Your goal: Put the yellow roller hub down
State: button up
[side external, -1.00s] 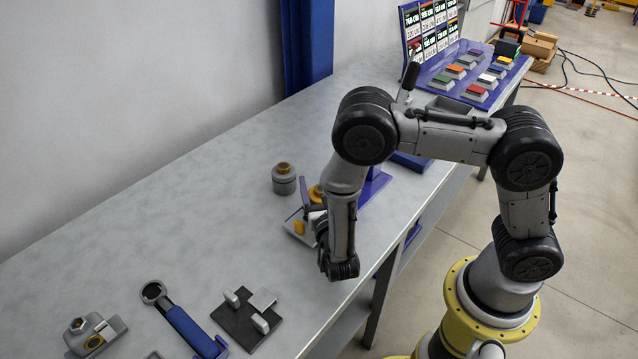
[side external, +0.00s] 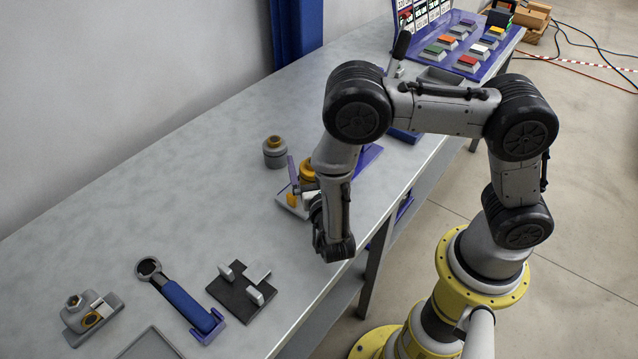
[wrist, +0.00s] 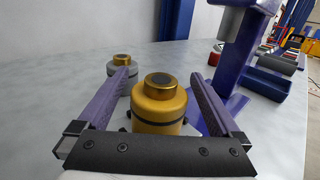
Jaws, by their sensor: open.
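The yellow roller hub (wrist: 158,108) stands upright between the spread purple fingers of my gripper (wrist: 159,80) in the wrist view. A gap shows on each side of it, so my gripper is open around it and not clamping it. The hub has a dark band low on its side and a dark round centre on top. In the side view the hub (side external: 307,171) shows beside a purple finger, partly covered by my wrist. Its base is hidden there.
A grey roller hub with a yellow top (wrist: 123,72) stands behind and left of the yellow one. A blue press-like stand (wrist: 236,65) is close on the right. On the bench lie a blue-handled wrench (side external: 185,304) and a black fixture plate (side external: 240,291). The bench's left middle is clear.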

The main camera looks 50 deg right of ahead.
jog(key=v, duration=0.9)
jog(key=shift+s+a, duration=0.25)
jog(key=shift+s, duration=0.05)
jog(key=s+d+r+m+g+y, duration=0.2)
jog(key=s+d+r+m+g, duration=0.95)
jog(key=m, duration=0.65)
jog(key=s+a+r+m+t+y, duration=0.3)
jog(key=s+a+r+m+y, duration=0.1)
jog(key=r+m+y, duration=0.3)
jog(key=m+y, duration=0.2)
jog(key=m, duration=0.1)
jog(key=shift+s+a+r+y, duration=0.2)
jog(key=shift+a+y, duration=0.1)
jog(key=shift+a, duration=0.1)
